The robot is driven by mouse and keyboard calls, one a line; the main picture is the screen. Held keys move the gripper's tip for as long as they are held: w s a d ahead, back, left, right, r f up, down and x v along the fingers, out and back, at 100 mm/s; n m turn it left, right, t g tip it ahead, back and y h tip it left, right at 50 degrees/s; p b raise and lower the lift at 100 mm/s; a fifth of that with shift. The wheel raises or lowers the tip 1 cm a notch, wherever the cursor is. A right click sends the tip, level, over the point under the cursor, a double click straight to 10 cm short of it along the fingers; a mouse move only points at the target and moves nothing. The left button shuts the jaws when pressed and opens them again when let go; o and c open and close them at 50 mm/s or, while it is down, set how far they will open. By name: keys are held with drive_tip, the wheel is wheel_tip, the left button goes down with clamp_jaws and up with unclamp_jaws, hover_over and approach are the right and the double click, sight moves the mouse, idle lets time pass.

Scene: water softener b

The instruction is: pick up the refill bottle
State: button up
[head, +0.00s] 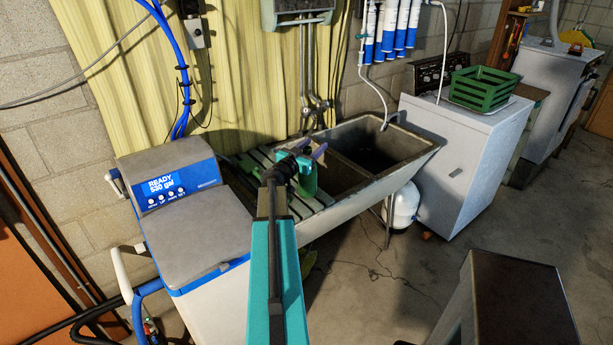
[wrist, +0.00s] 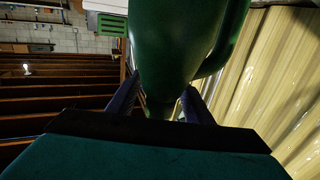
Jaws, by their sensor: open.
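The refill bottle (head: 308,180) is green and stands at the slatted left part of the sink, partly hidden behind my gripper in the head view. In the wrist view the green bottle (wrist: 185,45) is large and close, filling the top middle. My gripper (head: 313,148) is open, with its purple fingers at the bottle's upper part. In the wrist view my gripper's fingers (wrist: 158,100) show on either side of the bottle's narrower lower end in the picture. I cannot tell whether they touch it.
The sink basin (head: 385,150) lies just right of the bottle. A water softener (head: 205,235) with a lit display stands at the left. A white appliance (head: 460,165) carries a green basket (head: 480,88). A dark bench (head: 510,305) stands front right. Open floor lies between.

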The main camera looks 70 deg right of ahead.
clamp_jaws()
drive_tip(key=shift+r, duration=0.1)
idle(0.4)
drive_tip(key=s+a+r+b, duration=0.4)
drive_tip(key=s+a+b, duration=0.4)
drive_tip(key=b, duration=0.7)
drive_tip(key=shift+s+a, duration=0.25)
drive_tip(key=shift+a, duration=1)
drive_tip(key=b, duration=0.4)
drive_tip(key=shift+s+a+r+b, duration=0.15)
drive_tip(key=shift+s+a+b, duration=0.1)
drive_tip(key=shift+s+b, duration=0.05)
drive_tip(key=b, duration=0.4)
drive_tip(key=shift+s+a, duration=0.3)
drive_tip(key=shift+a, duration=0.1)
drive_tip(key=shift+s+a+r+b, duration=0.15)
drive_tip(key=shift+a+r+b, duration=0.2)
drive_tip(key=shift+b, duration=0.95)
